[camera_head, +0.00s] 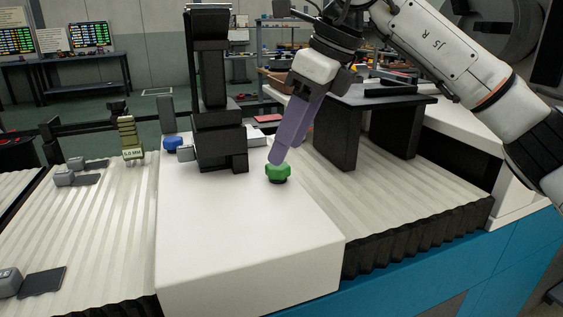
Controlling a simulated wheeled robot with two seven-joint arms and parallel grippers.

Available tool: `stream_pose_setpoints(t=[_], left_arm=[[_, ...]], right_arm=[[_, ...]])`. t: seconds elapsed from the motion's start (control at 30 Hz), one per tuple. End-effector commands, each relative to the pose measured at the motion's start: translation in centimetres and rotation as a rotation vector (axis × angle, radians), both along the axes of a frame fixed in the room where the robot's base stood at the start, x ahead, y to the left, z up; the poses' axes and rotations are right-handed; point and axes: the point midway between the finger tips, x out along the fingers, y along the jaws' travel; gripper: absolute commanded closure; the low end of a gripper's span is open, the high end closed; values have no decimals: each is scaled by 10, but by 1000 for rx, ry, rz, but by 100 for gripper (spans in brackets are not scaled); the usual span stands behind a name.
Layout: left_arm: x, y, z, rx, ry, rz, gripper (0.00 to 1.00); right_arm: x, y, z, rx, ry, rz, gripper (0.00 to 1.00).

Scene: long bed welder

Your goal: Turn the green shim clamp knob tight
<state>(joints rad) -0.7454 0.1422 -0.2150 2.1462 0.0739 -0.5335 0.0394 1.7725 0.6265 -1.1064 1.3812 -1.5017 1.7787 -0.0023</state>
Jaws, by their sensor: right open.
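My left gripper is not in view.
A blue knob (172,145) sits left of the black fixture. A small olive block marked with a size (130,140) stands farther left on the ribbed bed. A black table-like bracket (365,110) stands right of my gripper. The front of the white block is clear.

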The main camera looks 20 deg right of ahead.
Motion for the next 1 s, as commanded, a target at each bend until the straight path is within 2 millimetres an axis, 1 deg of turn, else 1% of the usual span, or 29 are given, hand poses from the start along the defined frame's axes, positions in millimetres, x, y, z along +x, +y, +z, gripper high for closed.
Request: stream_pose_setpoints(t=[0.03, 0.2, 0.37, 0.6, 0.67, 0.8, 0.87, 1.0], left_arm=[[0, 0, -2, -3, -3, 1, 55], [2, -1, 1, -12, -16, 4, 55], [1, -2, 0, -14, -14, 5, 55], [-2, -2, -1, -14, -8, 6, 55], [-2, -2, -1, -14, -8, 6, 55], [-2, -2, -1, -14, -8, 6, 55], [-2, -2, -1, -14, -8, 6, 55], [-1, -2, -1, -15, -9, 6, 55]], right_arm=[[2, 3, -11, -1, 2, 0, 50], [8, 9, -30, 0, 1, 1, 50], [10, 12, -36, 1, 0, 1, 50], [10, 12, -37, 1, 0, 1, 50], [10, 12, -37, 1, 0, 1, 58], [10, 12, -37, 1, 0, 1, 82], [10, 12, -37, 1, 0, 1, 91], [10, 12, -36, 1, 0, -2, 91]])
